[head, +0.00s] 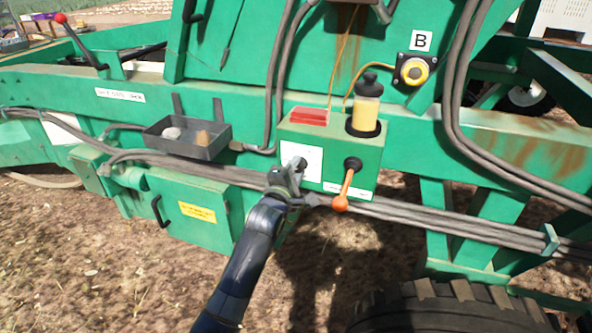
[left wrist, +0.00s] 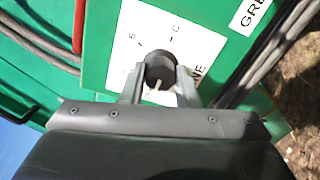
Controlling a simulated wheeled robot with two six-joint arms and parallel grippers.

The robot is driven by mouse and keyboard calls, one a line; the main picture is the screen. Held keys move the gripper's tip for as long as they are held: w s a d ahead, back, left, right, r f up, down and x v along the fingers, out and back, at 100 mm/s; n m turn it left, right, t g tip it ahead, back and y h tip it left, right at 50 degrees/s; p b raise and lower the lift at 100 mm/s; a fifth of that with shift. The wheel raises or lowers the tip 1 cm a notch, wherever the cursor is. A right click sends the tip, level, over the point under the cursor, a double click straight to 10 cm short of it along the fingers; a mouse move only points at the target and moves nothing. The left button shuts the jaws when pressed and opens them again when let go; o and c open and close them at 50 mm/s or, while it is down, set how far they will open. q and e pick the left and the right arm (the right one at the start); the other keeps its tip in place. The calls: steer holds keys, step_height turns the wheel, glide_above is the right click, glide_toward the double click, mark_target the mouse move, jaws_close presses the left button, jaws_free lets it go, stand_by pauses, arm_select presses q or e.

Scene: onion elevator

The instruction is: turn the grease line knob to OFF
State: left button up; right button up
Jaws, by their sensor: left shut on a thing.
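The green grease box (head: 372,165) is fixed to the front of the machine. Its white plate (head: 314,160) carries a small dark knob (head: 299,164), mostly covered by my gripper in the head view. My left gripper (head: 288,176) is shut on this knob, with a finger on either side. In the left wrist view the dark round knob (left wrist: 160,66) sits between the fingers of my left gripper (left wrist: 158,84). A pale mark shows on the knob. Small letters stand on the white plate (left wrist: 208,38), partly hidden by the gripper. My right gripper is not in view.
An orange-handled lever (head: 342,196) hangs right of the knob. A yellow grease reservoir (head: 366,108) stands on the box. Black hoses (head: 410,213) run just below. A grey tray (head: 187,139) is at left.

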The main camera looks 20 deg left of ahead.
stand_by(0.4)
arm_select(q)
steer(key=o, duration=1)
steer(key=shift+s, duration=0.1)
steer(key=shift+s+f, duration=0.15)
steer(key=shift+s, duration=0.4)
steer(key=s+b, duration=0.1)
steer(key=s, duration=0.4)
steer(key=s+b, duration=0.1)
steer(key=s, duration=0.4)
steer(key=s+b, duration=0.1)
steer(key=s, duration=0.5)
steer(key=shift+s+a, duration=0.1)
steer(key=shift+a, duration=0.25)
